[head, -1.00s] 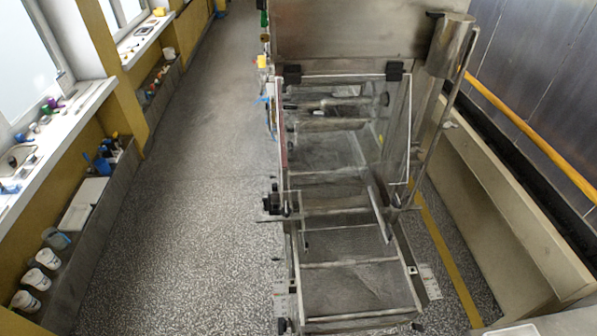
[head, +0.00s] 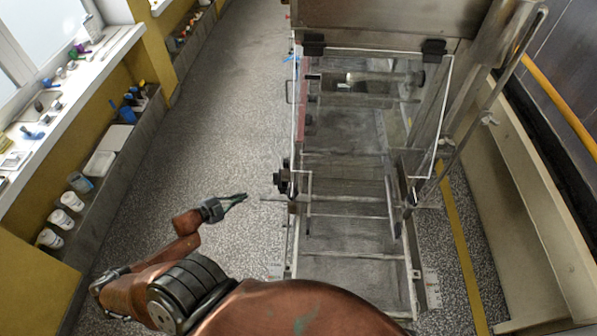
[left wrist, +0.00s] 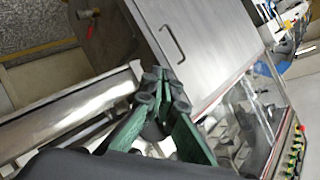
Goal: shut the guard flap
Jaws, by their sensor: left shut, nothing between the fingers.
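The guard flap (head: 445,95) is a clear, white-edged panel on two black hinges at the front of the steel machine hood. I look through it at the rollers and mesh, and its exact tilt is hard to tell. My left gripper (head: 241,197) is shut and empty, in the air left of the mesh frame and apart from the flap. In the left wrist view my green-padded fingers (left wrist: 160,80) are together, with the hood (left wrist: 205,40) behind them. Clear panelling shows at lower right there. My right gripper is not in view.
The mesh conveyor bed (head: 350,235) runs toward me below the flap, with a black knob (head: 284,178) at its left side. A steel post and rail (head: 490,95) stand at the right. The speckled floor on the left is free, bounded by a shelf (head: 100,160) of tubs.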

